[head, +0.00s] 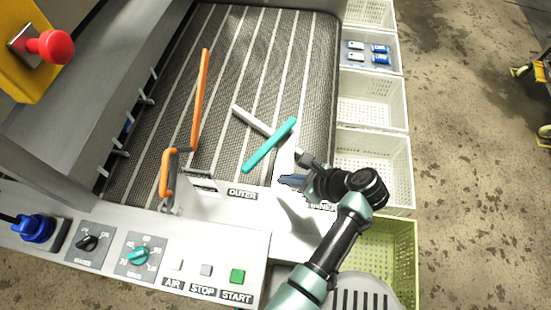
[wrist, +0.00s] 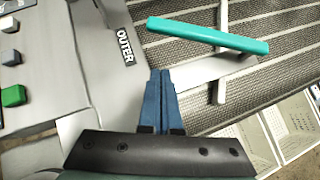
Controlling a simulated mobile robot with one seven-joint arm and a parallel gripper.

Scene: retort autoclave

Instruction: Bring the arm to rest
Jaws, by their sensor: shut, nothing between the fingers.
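My gripper (head: 290,180) is at the front right of the machine, just over the pale front ledge and right of the OUTER label (head: 242,194). In the wrist view its two blue fingers (wrist: 160,75) are pressed together with nothing between them. My arm (head: 335,240) reaches in from the bottom right of the head view. A teal bar handle (head: 269,145) on a pale lever (head: 250,121) lies just beyond the fingertips; the teal handle also shows in the wrist view (wrist: 208,36). The fingers look apart from it.
A ribbed mesh belt (head: 270,60) fills the machine behind. An orange handle (head: 200,95) stands at left. The control panel has a green START button (head: 237,276). White crates (head: 372,100) line the right side, one holding blue-and-white items (head: 380,48); a yellow-green crate (head: 403,235) sits nearer. Open floor (head: 465,150) lies beyond.

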